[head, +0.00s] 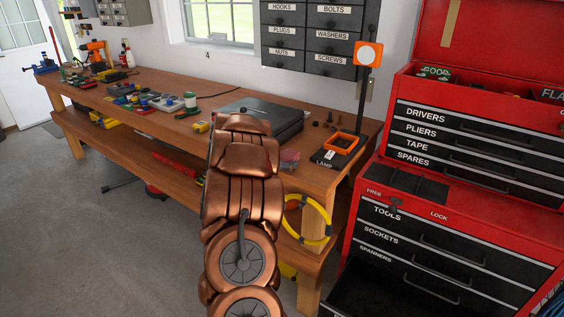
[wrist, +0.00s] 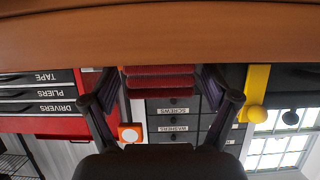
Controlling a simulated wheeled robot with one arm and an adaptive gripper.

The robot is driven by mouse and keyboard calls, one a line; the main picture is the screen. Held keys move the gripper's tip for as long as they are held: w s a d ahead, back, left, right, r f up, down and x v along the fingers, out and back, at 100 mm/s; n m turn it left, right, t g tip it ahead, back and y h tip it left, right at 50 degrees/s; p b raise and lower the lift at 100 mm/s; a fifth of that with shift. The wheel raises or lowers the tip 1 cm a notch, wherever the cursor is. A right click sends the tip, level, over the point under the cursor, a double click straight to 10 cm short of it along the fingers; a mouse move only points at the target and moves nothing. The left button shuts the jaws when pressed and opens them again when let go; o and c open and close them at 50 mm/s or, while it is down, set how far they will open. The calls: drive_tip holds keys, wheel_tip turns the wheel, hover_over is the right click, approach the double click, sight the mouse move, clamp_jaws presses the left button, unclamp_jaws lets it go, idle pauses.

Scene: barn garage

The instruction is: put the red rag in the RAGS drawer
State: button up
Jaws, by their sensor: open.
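The red rag (wrist: 160,82) looks like a folded stack and sits at the edge of the wooden workbench, between the fingers of my gripper (wrist: 158,74) in the upside-down wrist view. The fingers are spread, with a gap on each side of it. In the head view a small part of the rag (head: 289,159) shows beside my arm; my gripper is hidden there behind my arm. No drawer labelled RAGS is readable. A bottom drawer (head: 375,290) of the red tool chest stands open and looks dark inside; its label is not visible.
The workbench (head: 175,82) holds a dark case (head: 275,115), a lamp (head: 368,54) with an orange head and several small tools. A yellow hose loop (head: 328,222) hangs at its front. The red chest (head: 450,200) stands close on the right. Floor is clear at left.

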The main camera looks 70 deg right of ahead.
drive_tip(key=shift+r, duration=0.2)
drive_tip(key=b+v, duration=0.1)
drive_tip(key=v, duration=1.1)
